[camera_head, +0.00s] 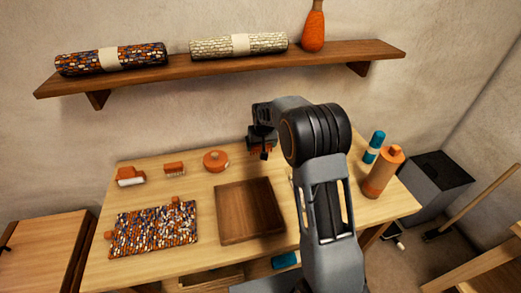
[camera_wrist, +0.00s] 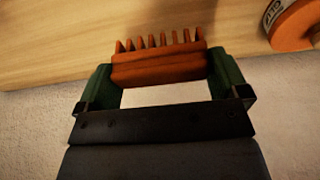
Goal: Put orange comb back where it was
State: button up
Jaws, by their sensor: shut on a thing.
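The orange comb (camera_wrist: 158,69) is held between the two green fingers of my gripper (camera_wrist: 160,62) in the wrist view. Its teeth point away from the gripper, towards the wooden table. In the head view my gripper (camera_head: 263,146) is over the back edge of the table (camera_head: 150,272), with the comb's orange teeth (camera_head: 257,150) just visible below it. The comb seems to be held above the table, but the exact gap cannot be told. My arm hides part of the table's right side.
An orange round case (camera_head: 216,161), a small orange block (camera_head: 174,168) and an orange-and-white tool (camera_head: 130,177) stand along the back. A brown tray (camera_head: 219,218) and a woven rag piece (camera_head: 153,228) lie in front. Bottles (camera_head: 383,172) stand right. A shelf (camera_head: 200,66) hangs above.

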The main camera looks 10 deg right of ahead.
jog(key=shift+w+f, duration=0.35)
jog(key=shift+f, duration=1.55)
